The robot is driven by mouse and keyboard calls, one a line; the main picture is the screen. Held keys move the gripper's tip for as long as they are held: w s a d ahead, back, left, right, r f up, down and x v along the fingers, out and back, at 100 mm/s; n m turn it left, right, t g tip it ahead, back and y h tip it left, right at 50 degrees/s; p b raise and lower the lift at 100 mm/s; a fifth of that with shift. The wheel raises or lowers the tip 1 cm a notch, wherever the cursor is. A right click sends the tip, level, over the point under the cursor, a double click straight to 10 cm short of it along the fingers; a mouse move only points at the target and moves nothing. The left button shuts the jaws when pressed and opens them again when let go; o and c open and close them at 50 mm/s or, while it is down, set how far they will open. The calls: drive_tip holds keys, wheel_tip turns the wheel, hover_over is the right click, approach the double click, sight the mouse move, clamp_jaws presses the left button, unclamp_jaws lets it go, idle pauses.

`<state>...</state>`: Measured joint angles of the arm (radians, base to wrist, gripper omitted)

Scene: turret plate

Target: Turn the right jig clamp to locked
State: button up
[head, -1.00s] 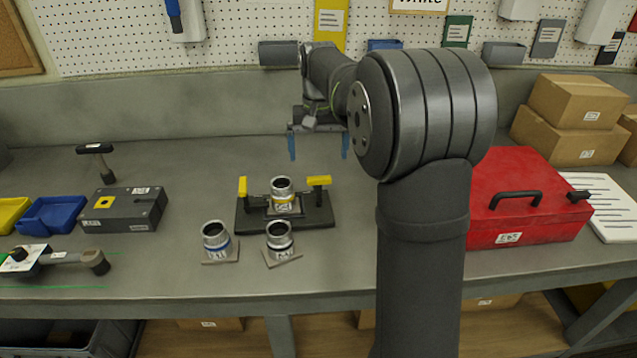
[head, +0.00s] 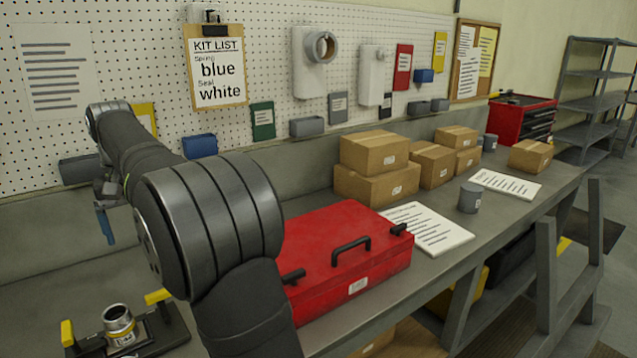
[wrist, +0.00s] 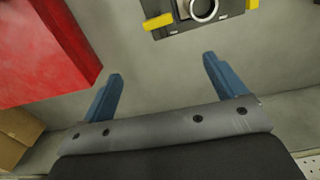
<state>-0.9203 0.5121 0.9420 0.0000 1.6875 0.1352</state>
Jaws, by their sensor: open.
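The jig is a dark plate (head: 165,330) at the lower left of the head view, with a metal ringed cylinder (head: 118,325) in its middle. The right jig clamp (head: 158,296) has a yellow handle lying crosswise. It also shows in the wrist view (wrist: 158,22), left of the cylinder because that view is turned around. The left clamp (head: 67,333) has its yellow handle pointing front to back. My gripper (wrist: 162,68) is open and empty, its blue fingers above the bench behind the jig, apart from both clamps.
A red toolbox (head: 345,250) stands right of the jig, with cardboard boxes (head: 375,185) behind it. A kit list (head: 218,65) on the pegboard reads spring blue, seal white. Bare bench lies between my fingers and the jig in the wrist view.

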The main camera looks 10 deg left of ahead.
sight(158, 293)
drive_tip(key=c, duration=1)
drive_tip(key=f+m, duration=1)
drive_tip(key=m, duration=0.1)
drive_tip(key=s+d+f+m, duration=0.1)
drive_tip(key=f+m, duration=0.4)
drive_tip(key=m, duration=0.1)
drive_tip(key=shift+d+f, duration=0.1)
drive_tip(key=shift+f, duration=0.15)
drive_tip(key=shift+c, duration=0.5)
clamp_jaws()
